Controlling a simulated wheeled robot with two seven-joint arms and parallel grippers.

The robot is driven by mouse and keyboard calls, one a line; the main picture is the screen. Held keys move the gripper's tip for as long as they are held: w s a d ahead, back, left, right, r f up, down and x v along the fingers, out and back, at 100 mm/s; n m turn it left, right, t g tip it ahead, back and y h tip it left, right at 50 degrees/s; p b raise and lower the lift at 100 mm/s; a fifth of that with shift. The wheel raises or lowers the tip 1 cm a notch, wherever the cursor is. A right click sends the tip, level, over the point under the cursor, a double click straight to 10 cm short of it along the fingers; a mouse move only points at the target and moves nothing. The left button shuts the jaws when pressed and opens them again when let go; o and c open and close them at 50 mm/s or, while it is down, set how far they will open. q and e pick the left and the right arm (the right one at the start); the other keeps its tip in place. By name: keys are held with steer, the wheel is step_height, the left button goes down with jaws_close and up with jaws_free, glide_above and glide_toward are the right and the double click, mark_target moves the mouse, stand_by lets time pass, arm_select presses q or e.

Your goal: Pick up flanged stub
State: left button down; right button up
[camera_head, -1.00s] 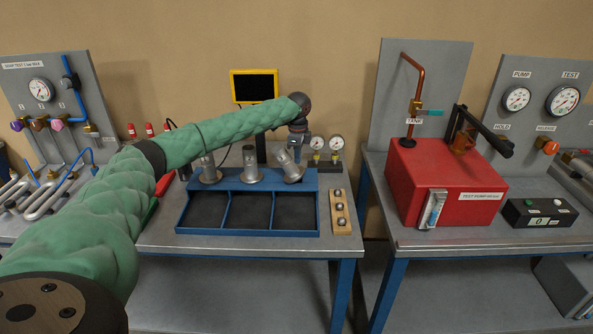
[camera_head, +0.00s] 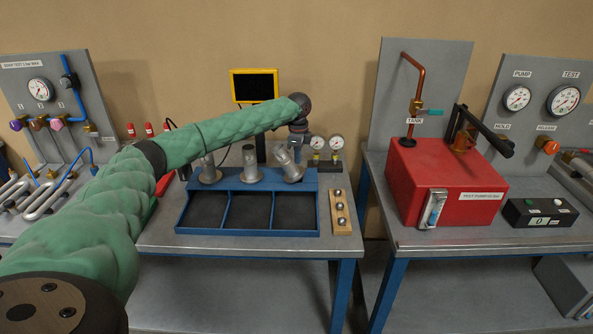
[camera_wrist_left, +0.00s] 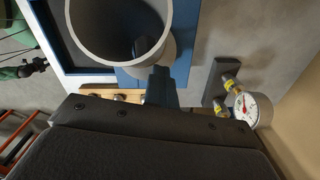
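Three grey metal stubs with round base flanges stand along the back of the blue tray (camera_head: 247,234): a left one (camera_head: 209,174), a middle upright one (camera_head: 250,165) and a right one (camera_head: 289,168) whose tube leans left. My left gripper (camera_head: 298,146) points down at the right stub, at or just behind its upper end. In the left wrist view, the open end of a grey tube (camera_wrist_left: 82,48) is close, with a dark finger (camera_wrist_left: 160,86) at its rim. Whether the fingers are closed on the wall is hidden. My right gripper is out of view.
The tray has three empty dark compartments. A wooden block with several metal balls (camera_head: 341,212) lies to its right. Two gauges (camera_head: 326,146) stand behind my gripper. A red test pump (camera_head: 445,180) is on the right bench. The bench front is clear.

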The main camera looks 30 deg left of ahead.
arm_select(q)
steer(key=shift+s+a+f, duration=0.1)
steer(key=shift+a+f, duration=0.05)
steer(key=shift+f, duration=0.15)
steer(key=c, duration=1.6)
jaws_free()
steer(key=shift+r, duration=0.1)
